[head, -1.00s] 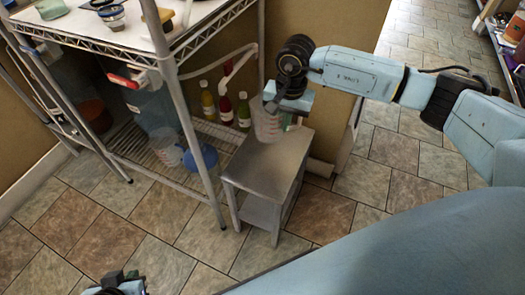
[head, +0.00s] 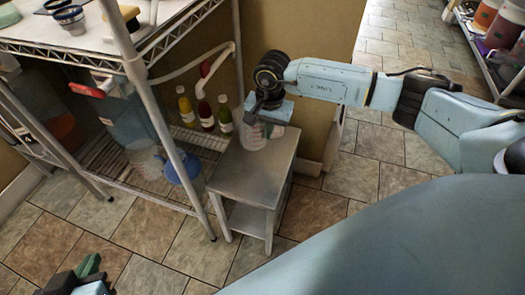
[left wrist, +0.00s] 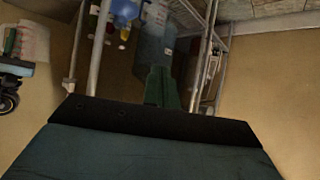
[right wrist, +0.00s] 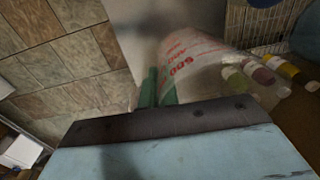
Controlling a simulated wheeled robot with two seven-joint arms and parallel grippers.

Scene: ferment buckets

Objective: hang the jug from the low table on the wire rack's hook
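The clear jug with red markings (head: 252,133) stands upright at the back of the low table (head: 258,170). It also shows in the right wrist view (right wrist: 205,65), close beside the fingers. My right gripper (head: 262,112) is at the jug's upper part. Its green fingertips (right wrist: 158,90) are close together with a narrow gap; I cannot tell whether they pinch the jug. My left gripper (head: 90,266) is low at the bottom left, empty, its green fingers together in the left wrist view (left wrist: 162,88). The wire rack (head: 150,52) stands left of the table. I cannot make out its hook clearly.
Several bottles (head: 205,112) stand on the rack's lower shelf behind the table, with a blue jug (head: 178,168) beside them. A rack post rises left of the table. A wall is close behind. The tiled floor in front is open.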

